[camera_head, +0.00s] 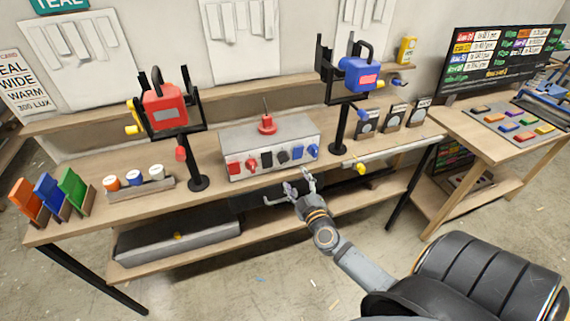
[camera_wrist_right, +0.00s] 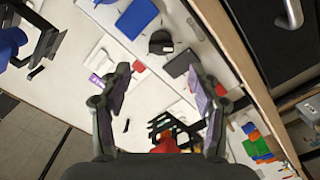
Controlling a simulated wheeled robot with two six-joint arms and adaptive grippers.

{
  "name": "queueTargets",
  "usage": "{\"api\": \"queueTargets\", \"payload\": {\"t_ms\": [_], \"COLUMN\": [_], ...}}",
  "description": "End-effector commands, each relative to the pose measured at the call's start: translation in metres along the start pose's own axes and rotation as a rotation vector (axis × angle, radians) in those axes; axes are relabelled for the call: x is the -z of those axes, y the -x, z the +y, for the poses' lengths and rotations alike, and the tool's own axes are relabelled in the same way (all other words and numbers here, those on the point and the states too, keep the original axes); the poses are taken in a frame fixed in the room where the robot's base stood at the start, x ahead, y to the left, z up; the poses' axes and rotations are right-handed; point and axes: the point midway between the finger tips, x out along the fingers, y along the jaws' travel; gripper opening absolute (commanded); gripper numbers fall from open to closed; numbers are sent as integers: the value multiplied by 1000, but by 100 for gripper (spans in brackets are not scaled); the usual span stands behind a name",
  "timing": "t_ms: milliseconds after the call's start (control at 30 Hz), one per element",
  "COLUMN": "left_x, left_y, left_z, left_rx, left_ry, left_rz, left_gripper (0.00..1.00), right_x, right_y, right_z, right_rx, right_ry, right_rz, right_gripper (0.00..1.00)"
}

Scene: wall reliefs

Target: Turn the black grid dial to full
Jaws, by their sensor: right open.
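A pale grey control box (camera_head: 228,140) stands on the bench in the middle of the head view. Its front carries a row of red, dark and blue controls. The black dial (camera_head: 283,156) is near the middle of that row, and its setting is too small to read. A rounded black control also shows in the right wrist view (camera_wrist_right: 162,42), beyond the fingertips. My right gripper (camera_head: 299,187) is open and empty, in front of and below the box's front, apart from the dial. Its two fingers are spread in the right wrist view (camera_wrist_right: 165,88). My left gripper is out of view.
A red lamp (camera_head: 165,107) and a blue lamp (camera_head: 361,75) stand on black posts either side of the box. A bench edge runs just below the controls. A grey tray (camera_head: 180,243) lies on the lower shelf. A black padded seat (camera_head: 487,275) is at lower right.

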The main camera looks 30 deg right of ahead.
Motion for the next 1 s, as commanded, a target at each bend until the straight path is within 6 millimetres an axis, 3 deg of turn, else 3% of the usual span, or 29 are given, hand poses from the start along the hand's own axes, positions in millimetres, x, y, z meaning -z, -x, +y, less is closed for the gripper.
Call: {"api": "queueTargets", "payload": {"t_ms": [200,400,800,1000], "left_x": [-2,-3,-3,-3], "left_y": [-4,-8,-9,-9], "left_z": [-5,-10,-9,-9], "left_rx": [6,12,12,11], "left_ry": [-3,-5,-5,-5], "left_rz": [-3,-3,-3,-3], "left_gripper": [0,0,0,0], "right_x": [0,0,0,0], "right_y": [-49,-80,-90,-90], "right_z": [0,-1,-1,-1], "right_rx": [-2,0,3,3], "right_ry": [-2,-2,-1,-1], "right_rz": [2,1,1,1], "right_gripper": [62,62,61,34]}}
